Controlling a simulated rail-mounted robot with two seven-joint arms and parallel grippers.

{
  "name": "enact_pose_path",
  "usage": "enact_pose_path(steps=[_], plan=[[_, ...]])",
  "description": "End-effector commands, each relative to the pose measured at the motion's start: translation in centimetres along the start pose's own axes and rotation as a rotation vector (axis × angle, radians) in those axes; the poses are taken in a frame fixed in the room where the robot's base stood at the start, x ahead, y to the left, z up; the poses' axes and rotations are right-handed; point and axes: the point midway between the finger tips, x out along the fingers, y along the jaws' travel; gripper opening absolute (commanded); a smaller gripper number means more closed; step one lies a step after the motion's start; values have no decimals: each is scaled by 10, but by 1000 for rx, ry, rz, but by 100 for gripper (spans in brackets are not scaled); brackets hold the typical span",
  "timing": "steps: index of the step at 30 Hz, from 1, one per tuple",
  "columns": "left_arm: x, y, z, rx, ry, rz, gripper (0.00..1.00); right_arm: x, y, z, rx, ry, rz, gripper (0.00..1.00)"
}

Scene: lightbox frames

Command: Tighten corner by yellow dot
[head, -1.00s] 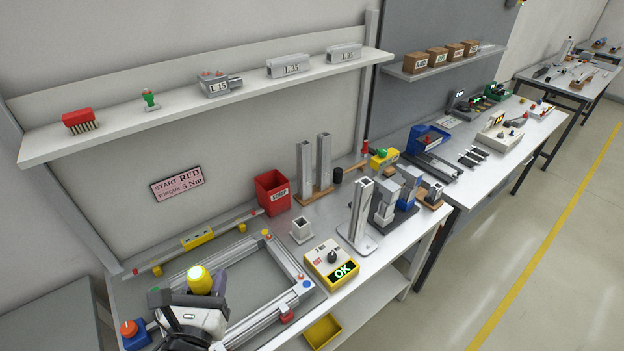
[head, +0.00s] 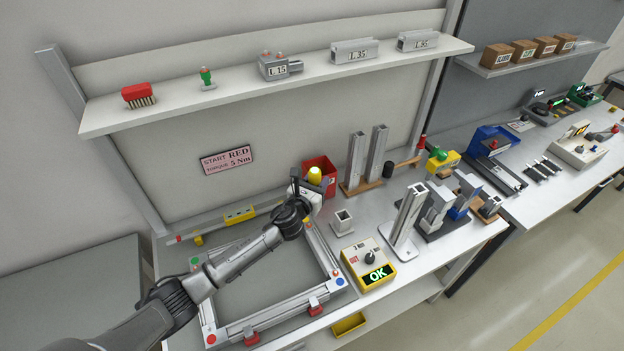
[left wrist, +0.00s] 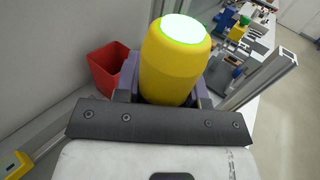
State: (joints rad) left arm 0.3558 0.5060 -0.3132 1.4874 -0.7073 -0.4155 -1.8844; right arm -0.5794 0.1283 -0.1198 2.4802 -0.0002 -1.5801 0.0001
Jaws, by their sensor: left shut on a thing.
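My left gripper (head: 308,190) is shut on a yellow tool (head: 314,176), held upright at the far right corner of the aluminium frame (head: 275,310). In the left wrist view the tool (left wrist: 175,65) fills the middle, its top lit whitish green. Its lower end and that corner's dot are hidden behind my gripper and arm. Other corners show a red dot (head: 211,339), a blue dot (head: 340,282) and a green dot (head: 195,261). A yellow control box (head: 368,264) shows green "OK". My right gripper is not in view.
A red bin (head: 320,168) stands just behind the tool. A small square tube (head: 342,222) and upright profiles (head: 357,165) stand to the right. Red clamps (head: 315,307) sit at the frame's front side. A wall sign (head: 226,159) reads "START RED TORQUE 5 Nm".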

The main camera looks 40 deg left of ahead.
Motion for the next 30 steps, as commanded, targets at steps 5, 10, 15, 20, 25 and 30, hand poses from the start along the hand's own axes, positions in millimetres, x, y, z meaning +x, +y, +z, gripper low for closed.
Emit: enact_pose_path(steps=[5,10,15,20,25,30], plan=[[13,21,-23,-3,0,-4,4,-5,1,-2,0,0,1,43],[16,28,-32,-3,-3,-10,4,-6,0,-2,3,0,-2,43],[16,29,-34,-1,-3,-12,4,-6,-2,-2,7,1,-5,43],[16,29,-34,0,-3,-11,4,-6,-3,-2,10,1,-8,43],[16,29,-34,1,-1,-12,4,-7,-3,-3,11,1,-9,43],[15,29,-39,-1,2,-13,4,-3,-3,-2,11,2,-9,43]])
